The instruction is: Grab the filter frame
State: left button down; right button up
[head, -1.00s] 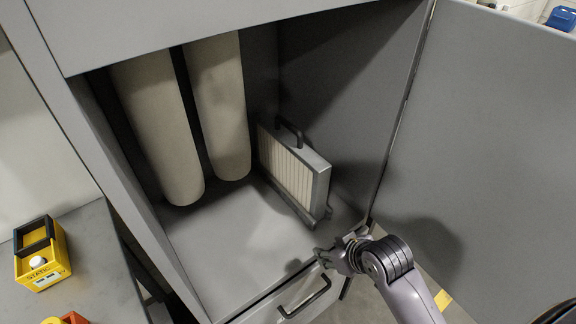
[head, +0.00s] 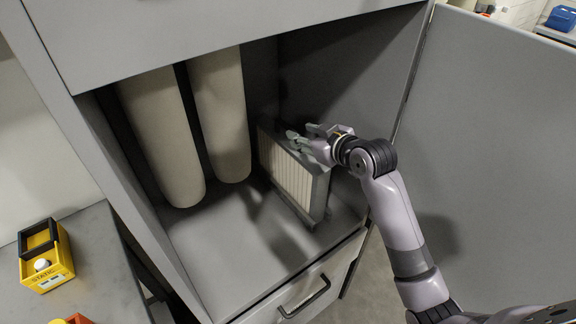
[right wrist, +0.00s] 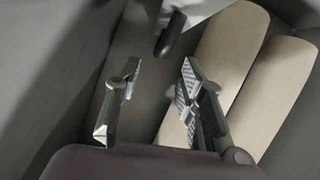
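The filter frame (head: 290,178), a grey slab with a cream pleated face, stands upright on the cabinet floor near the right wall. My right gripper (head: 298,138) is at its top edge in the head view and covers the black handle there. In the right wrist view, my right gripper (right wrist: 160,72) is open, its two fingers apart with nothing between them. A dark handle (right wrist: 168,35) shows just beyond the fingertips. Whether a finger touches the frame I cannot tell. My left gripper is not in view.
Two cream cylinders (head: 218,115) hang left of the frame. The open cabinet door (head: 490,140) is at the right, near my arm. A drawer handle (head: 305,297) is below the cabinet floor. A yellow STATIC box (head: 46,258) sits on the left table.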

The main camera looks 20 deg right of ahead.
aim_at(290, 127)
jog(key=x, duration=0.3)
jog(key=shift+w, duration=0.2)
jog(key=p+x, duration=0.2)
jog(key=x, duration=0.2)
jog(key=shift+w+a, duration=0.15)
jog(key=shift+w, duration=0.15)
jog(key=shift+w+a+f, duration=0.1)
jog(key=shift+w, duration=0.2)
jog(key=shift+c, duration=0.5)
grip_shut()
